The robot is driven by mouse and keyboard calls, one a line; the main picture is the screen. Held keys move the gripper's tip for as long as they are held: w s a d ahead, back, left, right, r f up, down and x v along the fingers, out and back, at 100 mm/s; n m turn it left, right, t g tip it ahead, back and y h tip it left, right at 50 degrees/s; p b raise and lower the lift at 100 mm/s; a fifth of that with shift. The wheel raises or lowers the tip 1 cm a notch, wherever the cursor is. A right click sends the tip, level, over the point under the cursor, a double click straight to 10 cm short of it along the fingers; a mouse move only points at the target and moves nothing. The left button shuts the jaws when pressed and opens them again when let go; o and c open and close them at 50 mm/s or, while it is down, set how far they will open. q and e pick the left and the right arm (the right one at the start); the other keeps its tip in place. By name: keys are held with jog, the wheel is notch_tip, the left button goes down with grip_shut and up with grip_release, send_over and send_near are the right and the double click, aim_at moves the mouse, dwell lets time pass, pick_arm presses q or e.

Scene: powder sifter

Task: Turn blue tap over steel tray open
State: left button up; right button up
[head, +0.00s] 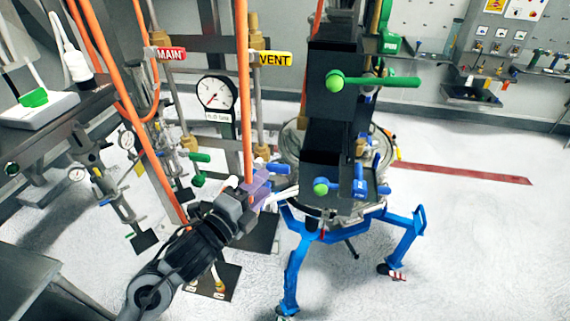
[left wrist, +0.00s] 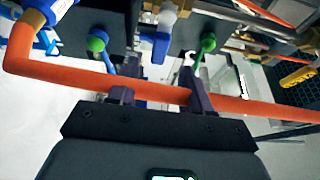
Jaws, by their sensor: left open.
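My left gripper (head: 262,190) is open near the middle of the head view, left of the black panel on the blue-legged stand. In the left wrist view its two fingers (left wrist: 157,88) are apart, and an orange hose crosses them; I cannot tell its depth. A blue tap handle (head: 360,188) is low on the black panel, right of the gripper. In the left wrist view a blue handle (left wrist: 160,48) hangs beyond the fingers, between two green ones. A shallow metal tray (head: 474,97) is at the back wall; whether a blue tap is above it is unclear. My right gripper is not in view.
Orange hoses (head: 245,90) hang close to my left arm. A green-handled tap (head: 375,82) sticks out above. A gauge (head: 217,93) and the MAIN and VENT tags are on the pipe frame. The blue-legged stand (head: 292,270) occupies the middle; floor at right is clear.

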aim_at(278, 170)
pick_arm(q)
jog(key=p+x, duration=0.2)
jog(key=x, duration=0.6)
jog(key=shift+p+x, duration=0.35)
jog(key=shift+x, duration=0.5)
jog(key=shift+f, duration=0.1)
grip_shut()
